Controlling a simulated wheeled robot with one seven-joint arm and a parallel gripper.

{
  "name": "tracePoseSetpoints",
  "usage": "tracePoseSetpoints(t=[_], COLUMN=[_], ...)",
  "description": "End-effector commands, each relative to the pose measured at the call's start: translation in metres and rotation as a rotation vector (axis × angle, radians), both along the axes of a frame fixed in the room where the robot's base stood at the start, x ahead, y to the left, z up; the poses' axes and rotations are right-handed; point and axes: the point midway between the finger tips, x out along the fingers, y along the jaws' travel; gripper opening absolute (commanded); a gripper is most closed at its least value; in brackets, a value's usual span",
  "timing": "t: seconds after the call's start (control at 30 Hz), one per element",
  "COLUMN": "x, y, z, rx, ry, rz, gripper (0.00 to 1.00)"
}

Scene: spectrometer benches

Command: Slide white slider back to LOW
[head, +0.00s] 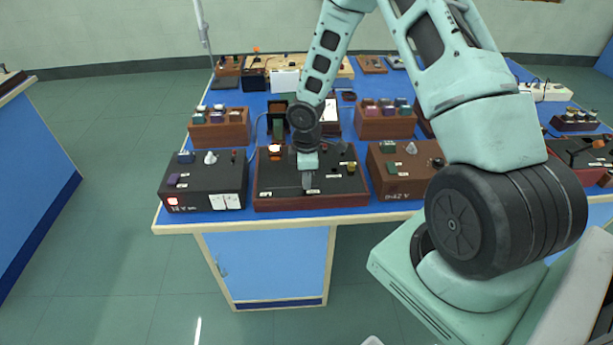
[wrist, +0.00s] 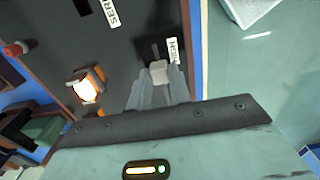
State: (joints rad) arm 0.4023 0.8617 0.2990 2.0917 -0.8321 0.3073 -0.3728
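The white slider (wrist: 158,72) sits in a dark slot on the black top of a brown-sided control box (wrist: 65,28). A label reading HIGH (wrist: 173,50) is beside the slot, close to the slider. My gripper (wrist: 159,85) reaches down over the box with one finger on each side of the slider, and the fingertips appear to touch it. In the head view my gripper (head: 308,178) is at the front middle of the same box (head: 275,184) and hides the slider. I cannot make out a LOW label.
The box also carries a lit orange lamp (wrist: 85,88) and a red knob (wrist: 16,48). A black box (head: 200,188) stands close on the left and a brown box (head: 385,180) on the right. The blue bench's front edge (head: 240,219) is just before them.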

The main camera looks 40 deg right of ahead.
Motion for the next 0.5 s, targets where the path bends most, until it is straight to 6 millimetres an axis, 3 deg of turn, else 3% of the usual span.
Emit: tracePoseSetpoints(t=[0.17, 0.5], x=[0.007, 0.052], y=[0.009, 0.076], z=[0.0, -0.001], rx=[0.0, 0.001], ry=[-0.002, -0.003], rz=[0.004, 0.004], gripper=[0.0, 0.0])
